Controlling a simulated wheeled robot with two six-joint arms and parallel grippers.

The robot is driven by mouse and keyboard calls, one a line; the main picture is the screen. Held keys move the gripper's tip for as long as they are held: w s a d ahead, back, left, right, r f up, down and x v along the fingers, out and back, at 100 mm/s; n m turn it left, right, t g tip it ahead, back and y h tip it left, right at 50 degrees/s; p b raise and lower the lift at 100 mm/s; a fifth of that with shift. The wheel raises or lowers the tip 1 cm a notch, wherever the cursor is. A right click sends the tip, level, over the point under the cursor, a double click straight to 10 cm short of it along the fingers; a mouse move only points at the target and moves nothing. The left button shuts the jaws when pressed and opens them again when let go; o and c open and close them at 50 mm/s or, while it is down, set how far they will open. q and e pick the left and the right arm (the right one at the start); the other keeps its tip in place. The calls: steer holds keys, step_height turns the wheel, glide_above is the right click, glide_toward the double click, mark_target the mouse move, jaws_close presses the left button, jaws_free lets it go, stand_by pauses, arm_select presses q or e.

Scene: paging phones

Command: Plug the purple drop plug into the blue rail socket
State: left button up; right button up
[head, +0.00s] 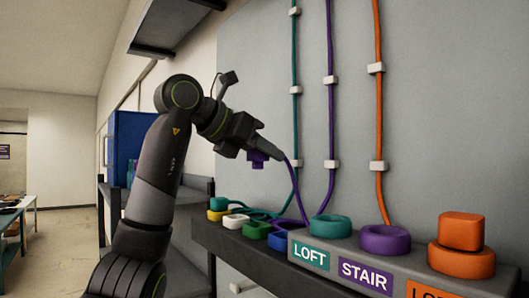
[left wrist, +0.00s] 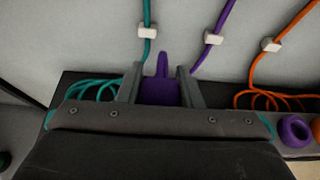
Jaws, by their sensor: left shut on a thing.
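My left gripper (head: 264,147) is shut on the purple drop plug (head: 257,159) and holds it in the air above the rail. In the left wrist view the plug (left wrist: 160,92) sits between the two fingers, with its purple cable running from it. The blue rail socket (head: 279,240) is at the near right end of a row of coloured sockets, below and a little right of the plug and apart from it. Its opening is hard to make out. My right gripper is in neither view.
White (head: 236,221), green (head: 257,230) and yellow (head: 217,215) sockets stand left of the blue one. A teal ring (head: 329,227), a purple ring (head: 384,241) and an orange plug (head: 461,231) on an orange ring stand right. Cables hang down the grey wall panel (head: 260,60).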

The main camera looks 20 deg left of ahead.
arm_select(q)
steer(key=shift+d+f, duration=0.1)
steer(key=shift+s+d+b, duration=0.4)
steer(key=shift+s+d, duration=0.05)
steer(key=shift+d, duration=0.05)
steer(key=s+d+b, duration=0.1)
steer(key=s+d, duration=0.3)
steer(key=d, duration=0.1)
steer(key=shift+b, duration=0.3)
